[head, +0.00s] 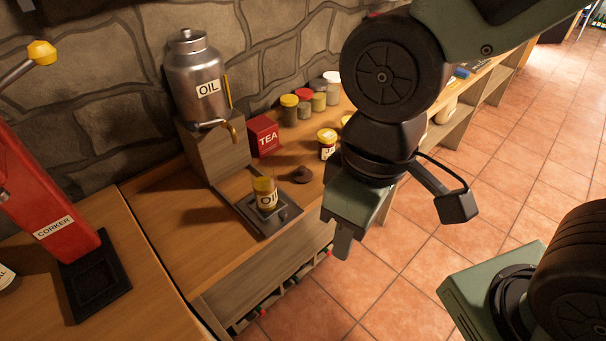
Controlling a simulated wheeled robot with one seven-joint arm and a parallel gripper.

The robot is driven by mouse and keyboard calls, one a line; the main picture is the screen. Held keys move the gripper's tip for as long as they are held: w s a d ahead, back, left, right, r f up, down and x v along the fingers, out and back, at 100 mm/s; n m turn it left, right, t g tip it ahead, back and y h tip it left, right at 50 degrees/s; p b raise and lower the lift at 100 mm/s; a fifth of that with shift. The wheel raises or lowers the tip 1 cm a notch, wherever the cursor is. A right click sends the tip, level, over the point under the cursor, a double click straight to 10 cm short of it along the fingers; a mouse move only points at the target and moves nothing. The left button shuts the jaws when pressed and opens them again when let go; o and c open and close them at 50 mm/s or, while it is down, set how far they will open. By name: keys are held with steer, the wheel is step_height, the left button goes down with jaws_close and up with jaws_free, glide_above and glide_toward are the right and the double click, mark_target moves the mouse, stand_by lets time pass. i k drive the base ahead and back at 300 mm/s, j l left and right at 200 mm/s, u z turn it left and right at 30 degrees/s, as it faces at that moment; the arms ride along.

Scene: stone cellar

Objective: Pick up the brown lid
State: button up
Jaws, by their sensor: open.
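The brown lid (302,175) is a small dark disc lying on the wooden counter, right of the jar labelled OIL and in front of the red TEA tin. My gripper (342,242) points down, to the right of the lid and nearer the camera, by the counter's front edge. It is open and apart from the lid. Its fingers overlap in this view, and nothing shows between them.
The OIL jar (265,196) stands on a dark platform (287,221). Behind are a metal oil urn (196,82) on a wooden block, the TEA tin (263,136), a yellow-lidded jar (327,146) and several spice jars. A red corker (45,205) stands left.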

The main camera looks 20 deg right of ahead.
mark_target(301, 175)
steer(key=l+u, duration=0.1)
steer(key=u, duration=0.5)
steer(key=i+l+u, duration=0.15)
steer(key=l+u, duration=0.2)
steer(key=l, duration=0.2)
steer(key=i+l+u, duration=0.1)
steer(key=l+u, duration=0.3)
steer(key=l, duration=0.2)
steer(key=l+u, duration=0.15)
steer(key=l, duration=1.4)
